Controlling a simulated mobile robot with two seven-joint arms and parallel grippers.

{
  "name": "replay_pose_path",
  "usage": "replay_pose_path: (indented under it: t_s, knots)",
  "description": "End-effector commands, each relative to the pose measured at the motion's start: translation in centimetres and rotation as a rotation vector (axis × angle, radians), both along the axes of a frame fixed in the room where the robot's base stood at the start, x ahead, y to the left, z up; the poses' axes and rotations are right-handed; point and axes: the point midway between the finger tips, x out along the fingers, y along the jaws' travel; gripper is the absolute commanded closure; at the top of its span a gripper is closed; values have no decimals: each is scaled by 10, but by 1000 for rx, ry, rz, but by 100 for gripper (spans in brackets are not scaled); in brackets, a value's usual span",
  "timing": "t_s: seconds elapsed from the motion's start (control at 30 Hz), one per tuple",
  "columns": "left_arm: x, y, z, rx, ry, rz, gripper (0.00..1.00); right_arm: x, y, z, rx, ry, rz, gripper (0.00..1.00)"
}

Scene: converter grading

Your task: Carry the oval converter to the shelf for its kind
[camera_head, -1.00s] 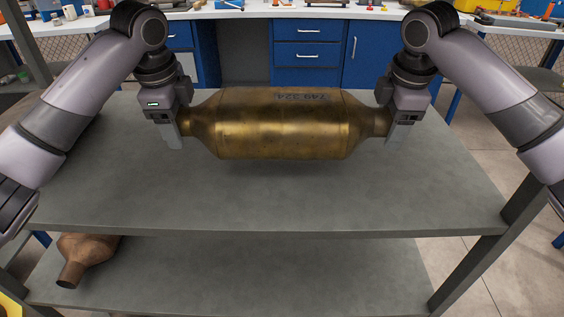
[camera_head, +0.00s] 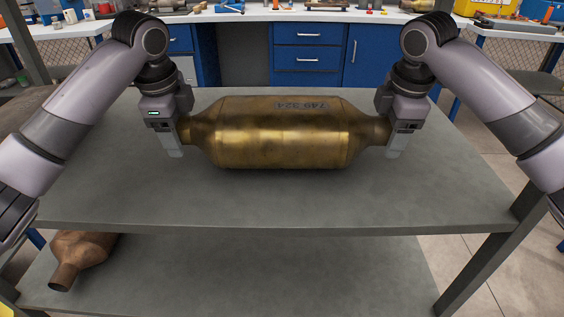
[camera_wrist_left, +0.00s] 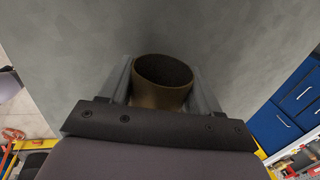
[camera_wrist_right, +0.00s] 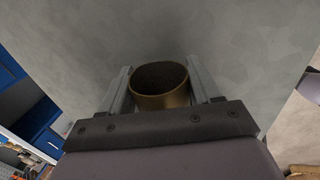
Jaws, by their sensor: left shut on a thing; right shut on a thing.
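The oval converter (camera_head: 280,135) is a brass-coloured can with tapered ends and dark markings on top. It lies lengthwise across the upper grey shelf (camera_head: 270,200), very close to or on its surface; I cannot tell which. My left gripper (camera_head: 176,148) is shut on its left pipe end, which shows as a round opening in the left wrist view (camera_wrist_left: 163,82). My right gripper (camera_head: 395,150) is shut on its right pipe end, seen between the fingers in the right wrist view (camera_wrist_right: 161,85).
A brown, rusty converter (camera_head: 82,255) lies on the lower shelf (camera_head: 260,275) at the left. Behind stands a workbench with blue drawers (camera_head: 310,60) and tools on top. The upper shelf is clear in front of the converter.

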Motion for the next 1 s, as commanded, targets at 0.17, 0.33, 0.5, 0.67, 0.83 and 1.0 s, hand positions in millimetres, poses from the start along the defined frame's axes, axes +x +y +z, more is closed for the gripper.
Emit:
replay_pose_path:
  t_s: [0.17,0.33,0.5,0.67,0.83,1.0]
  knots:
    - [1,-1,-3,-4,-10,-2,100,1,1,-3,4,-10,1,100]
    - [1,-1,-9,-4,-10,-2,100,1,1,-9,4,-10,1,100]
    - [0,0,-16,0,0,-1,18,0,0,-16,0,0,0,18]
    - [0,0,-16,0,0,0,12,0,0,-16,0,0,0,12]
    - [0,0,-14,0,-1,0,12,0,0,-16,0,0,0,12]
    - [-4,-1,4,-2,-3,-1,12,0,0,-16,0,0,0,12]
